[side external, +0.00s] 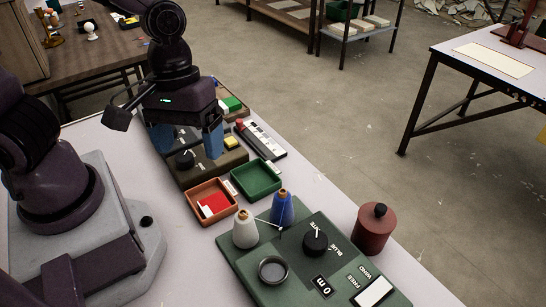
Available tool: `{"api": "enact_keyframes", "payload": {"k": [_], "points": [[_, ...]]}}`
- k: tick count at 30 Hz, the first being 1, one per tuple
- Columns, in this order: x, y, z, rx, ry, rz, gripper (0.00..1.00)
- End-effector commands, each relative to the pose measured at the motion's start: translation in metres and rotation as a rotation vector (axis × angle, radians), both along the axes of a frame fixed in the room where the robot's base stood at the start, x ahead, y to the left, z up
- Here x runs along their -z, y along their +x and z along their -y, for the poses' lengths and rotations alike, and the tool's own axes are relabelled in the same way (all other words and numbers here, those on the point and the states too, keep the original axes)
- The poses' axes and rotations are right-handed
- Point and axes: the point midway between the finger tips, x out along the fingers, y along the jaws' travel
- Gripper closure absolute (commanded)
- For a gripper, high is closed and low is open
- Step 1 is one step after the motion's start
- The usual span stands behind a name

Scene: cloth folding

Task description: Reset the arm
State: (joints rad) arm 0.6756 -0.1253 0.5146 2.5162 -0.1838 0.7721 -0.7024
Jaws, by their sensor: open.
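My gripper (188,149) points down over the far part of the white table (180,262). Its two blue fingers are spread wide apart, with nothing visible between them. Below and behind the fingers is a dark olive box with a black knob (185,159), partly hidden by the gripper. I cannot tell whether the fingers touch the box. No cloth spread for folding is visible.
Near the gripper are an orange tray (197,191) with a red piece, a green tray (251,193) and a grey device (263,138). A green panel (250,265) carries white and blue spools. A dark red canister (374,228) stands at the right edge.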

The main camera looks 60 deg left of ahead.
Motion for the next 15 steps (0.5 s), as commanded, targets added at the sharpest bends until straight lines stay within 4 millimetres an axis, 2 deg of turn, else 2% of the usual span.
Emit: {"api": "enact_keyframes", "payload": {"k": [3,7,9,12,15], "points": [[-0.037,0.002,-0.008,0.374,-0.019,0.186,0.18],[-0.080,0.000,-0.025,0.699,0.091,0.399,0.18],[-0.100,-0.002,-0.035,0.747,0.174,0.474,0.18],[-0.121,-0.005,-0.046,0.706,0.267,0.551,0.18],[-0.131,-0.008,-0.054,0.658,0.312,0.588,0.18]]}}
